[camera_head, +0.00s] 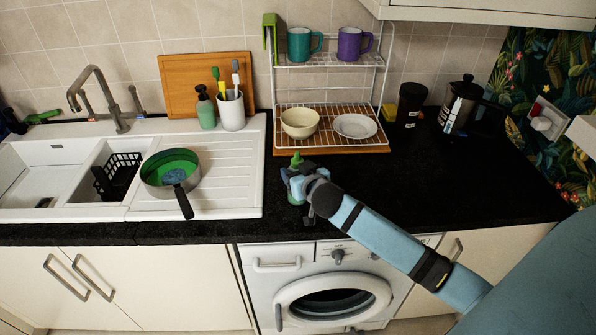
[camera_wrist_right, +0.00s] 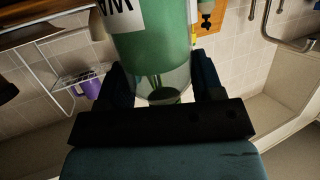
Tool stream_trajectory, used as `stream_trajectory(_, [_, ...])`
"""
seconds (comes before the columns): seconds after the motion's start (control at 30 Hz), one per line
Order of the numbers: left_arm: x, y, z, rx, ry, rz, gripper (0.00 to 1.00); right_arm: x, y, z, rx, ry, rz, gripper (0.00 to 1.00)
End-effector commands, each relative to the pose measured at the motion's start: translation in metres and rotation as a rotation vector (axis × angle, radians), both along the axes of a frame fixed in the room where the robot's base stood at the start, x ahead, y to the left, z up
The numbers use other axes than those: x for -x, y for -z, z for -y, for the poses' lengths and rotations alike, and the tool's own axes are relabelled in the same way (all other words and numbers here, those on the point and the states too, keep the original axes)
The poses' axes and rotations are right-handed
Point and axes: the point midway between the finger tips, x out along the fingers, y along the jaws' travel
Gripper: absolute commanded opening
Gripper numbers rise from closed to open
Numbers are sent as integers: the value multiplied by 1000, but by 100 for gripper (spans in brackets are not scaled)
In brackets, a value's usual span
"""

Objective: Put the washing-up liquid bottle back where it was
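The green washing-up liquid bottle (camera_wrist_right: 152,55) is between the two dark fingers of my right gripper (camera_wrist_right: 163,85) in the right wrist view, with a finger close against each side. Part of its white label shows. In the head view my right gripper (camera_head: 299,184) is at the front of the black worktop, right of the sink unit. The bottle's green top (camera_head: 296,159) shows just above it; most of the bottle is hidden. I cannot tell whether its base touches the worktop. My left gripper is not in view.
Left are the white sink and drainer (camera_head: 233,190), with a pan (camera_head: 171,172), soap dispenser (camera_head: 206,110) and brush cup (camera_head: 231,112). Behind the gripper is a dish rack (camera_head: 323,106) with bowl, plate and mugs. A French press (camera_head: 458,105) stands right. The worktop (camera_head: 440,170) right is clear.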

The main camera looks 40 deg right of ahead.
Motion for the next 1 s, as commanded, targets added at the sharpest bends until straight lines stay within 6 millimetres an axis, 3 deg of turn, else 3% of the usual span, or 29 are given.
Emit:
stream_trajectory(0.03, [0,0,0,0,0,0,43,0,1,0,0,0,-1,70])
stream_trajectory(0.1, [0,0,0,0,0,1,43,0,0,0,0,0,-1,86])
stream_trajectory(0.47, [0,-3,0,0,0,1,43,1,-4,0,1,0,-1,86])
stream_trajectory(1.0, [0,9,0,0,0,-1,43,97,-31,-16,-1,0,-2,86])
